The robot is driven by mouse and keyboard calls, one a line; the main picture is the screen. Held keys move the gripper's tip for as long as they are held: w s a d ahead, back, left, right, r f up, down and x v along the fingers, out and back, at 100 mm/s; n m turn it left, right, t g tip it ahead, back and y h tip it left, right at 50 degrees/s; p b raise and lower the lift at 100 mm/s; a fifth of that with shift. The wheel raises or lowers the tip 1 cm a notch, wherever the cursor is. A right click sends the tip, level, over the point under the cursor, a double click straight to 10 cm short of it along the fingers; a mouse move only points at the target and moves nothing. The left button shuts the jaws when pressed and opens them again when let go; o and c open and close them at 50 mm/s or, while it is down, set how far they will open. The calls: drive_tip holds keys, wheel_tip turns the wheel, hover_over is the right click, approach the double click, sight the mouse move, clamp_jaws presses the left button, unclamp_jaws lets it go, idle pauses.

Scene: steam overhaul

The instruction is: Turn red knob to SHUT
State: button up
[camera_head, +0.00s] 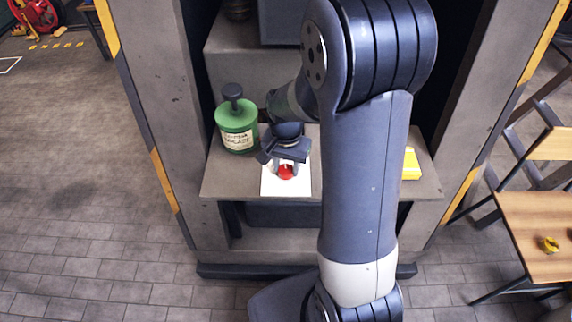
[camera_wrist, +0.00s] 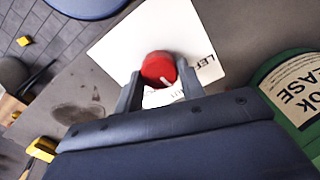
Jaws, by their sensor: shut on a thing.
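The red knob (camera_head: 286,172) sits on a white plate (camera_head: 271,187) on the grey shelf. My gripper (camera_head: 287,168) reaches down over it. In the wrist view the round red knob (camera_wrist: 158,68) has a pale pointer mark on its face. My gripper (camera_wrist: 158,86) has one finger on each side of the knob and is shut on it. The white plate (camera_wrist: 118,48) carries dark lettering, of which "LEF" is readable at the right. More letters between the fingers are partly hidden, and I cannot read SHUT.
A green canister (camera_head: 237,125) with a dark top stands left of the plate on the shelf (camera_head: 225,182). A yellow object (camera_head: 411,164) lies at the shelf's right. Grey posts flank the shelf. A wooden table (camera_head: 540,225) with a small yellow item stands at the right.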

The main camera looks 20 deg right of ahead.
sight(286, 168)
drive_tip(key=shift+m, duration=0.6)
drive_tip(key=o, duration=1)
drive_tip(key=shift+r, duration=0.15)
wheel_tip(286, 168, up, 10)
drive_tip(key=shift+r+p, duration=0.25)
drive_tip(key=shift+p, duration=0.05)
